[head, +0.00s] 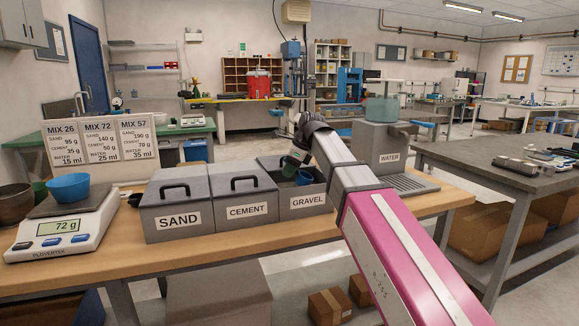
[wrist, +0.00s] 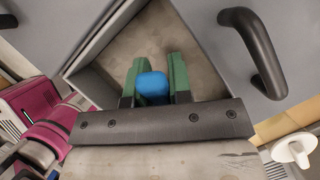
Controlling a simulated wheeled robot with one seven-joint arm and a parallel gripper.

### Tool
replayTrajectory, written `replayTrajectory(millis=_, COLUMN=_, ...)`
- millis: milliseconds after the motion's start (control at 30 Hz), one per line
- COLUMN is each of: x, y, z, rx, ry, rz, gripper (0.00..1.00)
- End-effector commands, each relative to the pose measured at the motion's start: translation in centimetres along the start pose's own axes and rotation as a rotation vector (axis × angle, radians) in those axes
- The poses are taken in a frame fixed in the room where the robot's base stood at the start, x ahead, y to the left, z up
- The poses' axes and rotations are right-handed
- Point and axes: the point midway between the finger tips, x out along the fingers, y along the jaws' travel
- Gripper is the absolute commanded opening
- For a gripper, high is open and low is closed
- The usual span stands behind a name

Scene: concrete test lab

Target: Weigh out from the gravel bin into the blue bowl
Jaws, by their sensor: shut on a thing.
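The blue bowl (head: 68,186) sits on the pan of the white scale (head: 62,228) at the left; the display reads 72 g. The gravel bin (head: 304,207) is open, right of the cement bin. My gripper (head: 292,166) reaches down into it from above. Its green fingers are shut on a blue thing, seemingly a scoop (head: 303,177). In the wrist view, a rounded blue end of the scoop (wrist: 152,87) shows between the fingers (wrist: 155,80), over the bin's grey-brown inside. The scoop's far part and anything in it are hidden.
The lidded sand bin (head: 180,220) and cement bin (head: 247,211) stand between the scale and the gravel bin. A water dispenser (head: 389,156) is close on the right. A dark bowl (head: 15,204) is left of the scale. A mix card (head: 97,150) stands behind.

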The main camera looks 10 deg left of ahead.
Motion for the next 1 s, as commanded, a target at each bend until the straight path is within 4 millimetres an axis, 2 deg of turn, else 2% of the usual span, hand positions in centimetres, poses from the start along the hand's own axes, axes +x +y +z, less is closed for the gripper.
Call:
replayTrajectory(millis=867, x=4.3, y=0.0, z=-3.1, rx=0.0, ry=-0.064, rz=0.001, gripper=0.0)
replayTrajectory(millis=1000, x=4.0, y=0.0, z=-3.8, rx=0.0, ry=-0.064, rz=0.0, gripper=0.0)
